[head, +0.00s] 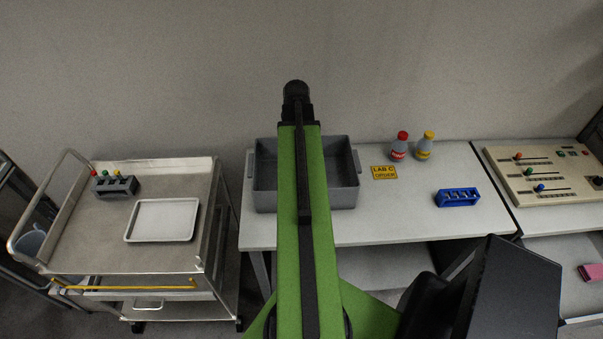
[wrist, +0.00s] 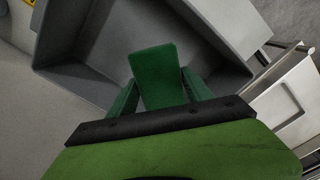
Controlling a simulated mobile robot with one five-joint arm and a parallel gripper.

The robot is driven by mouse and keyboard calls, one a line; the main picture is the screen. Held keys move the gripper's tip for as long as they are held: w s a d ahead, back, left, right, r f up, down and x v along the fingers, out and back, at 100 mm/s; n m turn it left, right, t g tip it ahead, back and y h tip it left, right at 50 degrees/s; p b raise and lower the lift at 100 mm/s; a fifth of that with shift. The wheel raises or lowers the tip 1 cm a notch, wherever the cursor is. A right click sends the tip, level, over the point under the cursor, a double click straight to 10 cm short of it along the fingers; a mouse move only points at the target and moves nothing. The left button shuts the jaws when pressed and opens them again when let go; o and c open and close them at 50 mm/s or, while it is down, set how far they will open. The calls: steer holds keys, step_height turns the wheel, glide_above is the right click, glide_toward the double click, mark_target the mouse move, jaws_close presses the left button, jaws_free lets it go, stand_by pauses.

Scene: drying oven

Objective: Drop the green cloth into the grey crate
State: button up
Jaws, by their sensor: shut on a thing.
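The grey crate (head: 345,175) stands on the left part of the white table, partly hidden behind my green arm. In the wrist view the crate (wrist: 85,82) opens below my gripper, with its inside walls and floor showing. My gripper (wrist: 160,92) is shut on the green cloth (wrist: 154,68), which shows as a dark green piece between the two green fingers. The cloth is over the crate's opening, near its edge; its height above the floor is hard to tell. My gripper and the cloth are hidden by the arm in the head view.
A red-capped bottle (head: 399,147), a yellow-capped bottle (head: 424,147), a yellow sign (head: 384,173) and a blue rack (head: 457,198) are right of the crate. A metal cart (head: 90,235) with a white tray (head: 162,220) stands left. A control panel (head: 545,175) is far right.

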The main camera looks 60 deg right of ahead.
steer(key=m, duration=0.2)
steer(key=r+m, duration=0.1)
steer(key=m, duration=0.1)
steer(key=s+d+m+p, duration=0.1)
steer(key=m, duration=0.2)
steer(key=shift+d+r, duration=0.1)
steer(key=shift+r, duration=0.15)
steer(key=m, duration=0.4)
steer(key=s+m, duration=0.1)
steer(key=shift+d+r+m+p, duration=0.35)
steer(key=shift+m, duration=0.05)
steer(key=m, duration=0.3)
steer(key=shift+s+d+r, duration=0.1)
steer(key=shift+s+d, duration=0.05)
steer(key=shift+d, duration=0.05)
step_height(320, 180, down, 6)
steer(key=b, duration=0.6)
steer(key=o, duration=1.4)
steer(key=shift+r, duration=0.1)
